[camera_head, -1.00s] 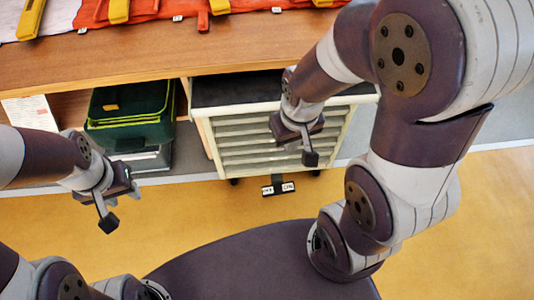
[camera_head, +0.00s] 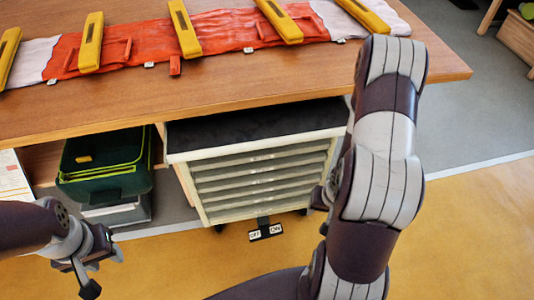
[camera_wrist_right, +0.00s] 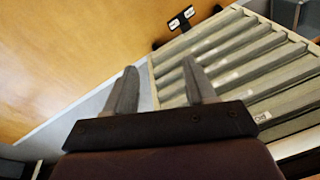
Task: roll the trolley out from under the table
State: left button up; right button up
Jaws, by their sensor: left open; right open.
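The trolley (camera_head: 262,180) is a cream cabinet with several grey shallow drawers and a dark top. It stands under the wooden table (camera_head: 240,88), its front facing me. A black pedal with white labels (camera_head: 265,232) sits at its foot; the wrist view also shows it (camera_wrist_right: 181,18). In the right wrist view, my right gripper (camera_wrist_right: 160,88) is open and empty, its fingers in front of the trolley's edge and drawers (camera_wrist_right: 225,62). In the head view my arm mostly hides it at the trolley's right side; contact cannot be told. My left gripper (camera_head: 102,272) is open and empty at lower left.
A dark green crate (camera_head: 105,180) on a grey box (camera_head: 118,213) stands left of the trolley under the table. An orange and white strip with yellow bars (camera_head: 225,35) lies on the tabletop. The yellow floor (camera_head: 190,265) before the trolley is clear.

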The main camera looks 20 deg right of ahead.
notch_tip(320, 180, down, 3)
jog(key=w+m+t, duration=0.2)
jog(key=m+t, duration=0.1)
jog(key=m+t+y, duration=0.2)
jog(key=m+t, duration=0.5)
jog(key=t, duration=0.4)
send_near(273, 146)
jog(key=w, duration=0.4)
jog(key=w+a+f, duration=0.1)
jog(key=w, duration=0.6)
jog(key=shift+w+a+f, duration=0.25)
jog(key=shift+w+f, duration=0.05)
grip_shut()
jog(key=shift+s+f+g, duration=0.1)
jog(key=shift+g, duration=0.2)
